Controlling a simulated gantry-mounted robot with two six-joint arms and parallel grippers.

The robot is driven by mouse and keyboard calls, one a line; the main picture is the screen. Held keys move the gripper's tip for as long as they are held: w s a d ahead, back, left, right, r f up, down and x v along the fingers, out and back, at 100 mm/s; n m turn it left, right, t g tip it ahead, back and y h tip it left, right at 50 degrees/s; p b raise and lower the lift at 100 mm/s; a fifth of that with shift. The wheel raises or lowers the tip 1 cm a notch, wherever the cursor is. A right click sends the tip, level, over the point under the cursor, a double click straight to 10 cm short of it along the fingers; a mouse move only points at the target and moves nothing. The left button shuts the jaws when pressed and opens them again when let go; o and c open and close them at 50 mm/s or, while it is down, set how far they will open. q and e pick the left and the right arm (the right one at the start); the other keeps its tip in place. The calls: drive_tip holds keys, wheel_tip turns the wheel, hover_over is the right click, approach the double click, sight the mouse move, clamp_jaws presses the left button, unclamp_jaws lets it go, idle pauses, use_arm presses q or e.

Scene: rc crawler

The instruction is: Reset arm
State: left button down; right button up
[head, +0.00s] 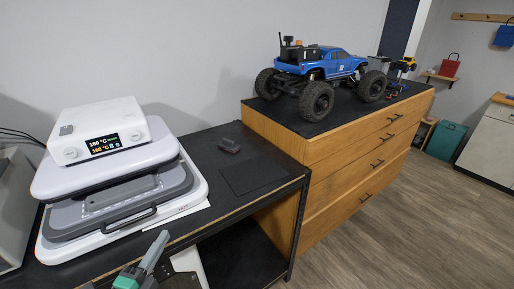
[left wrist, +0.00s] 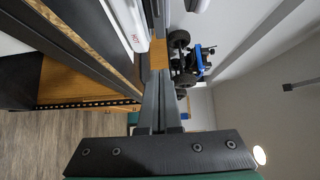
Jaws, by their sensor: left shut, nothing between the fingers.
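My left gripper (head: 162,238) shows at the bottom of the head view, in front of the black bench's front edge. Its grey fingers are shut together with nothing between them and point up and to the right. In the left wrist view the closed fingers (left wrist: 160,90) run up the middle from the dark gripper body. The gripper appears apart from the bench and from the objects on it. My right gripper is in neither view.
A white heat press (head: 120,180) stands on the black bench (head: 205,160). A small dark object (head: 229,145) and a flat dark pad (head: 253,174) lie to its right. A blue RC crawler (head: 330,64) stands on the wooden drawer cabinet (head: 340,160). The wooden floor (head: 400,220) is clear.

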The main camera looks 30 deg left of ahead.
use_arm(q)
drive_tip(key=w+d+r+m+t+h, duration=0.25)
drive_tip(key=d+r, duration=0.45)
drive_tip(key=r, duration=0.5)
drive_tip(key=w+d+r+m+t+h, duration=0.1)
drive_tip(key=w+d+r+t+h, duration=0.25)
drive_tip(key=d+r, duration=0.55)
drive_tip(key=s+d+r+n+t+h, duration=0.15)
drive_tip(key=s+r+n, duration=0.3)
drive_tip(key=r, duration=0.55)
drive_tip(key=s+d+r+n+t+h, duration=0.1)
drive_tip(key=s+d+r+n+t, duration=0.3)
drive_tip(key=r, duration=0.6)
wheel_tip(320, 180, up, 18)
drive_tip(key=w+a+n+g+y+p, duration=0.1)
drive_tip(key=n+p, duration=0.7)
drive_tip(key=p, duration=1)
drive_tip(key=shift+w+a+f+n, duration=0.2)
drive_tip(key=shift+a+n, duration=0.1)
drive_tip(key=shift+a, duration=0.25)
drive_tip(key=shift+s+a+f+y, duration=0.1)
drive_tip(key=shift+y, duration=0.35)
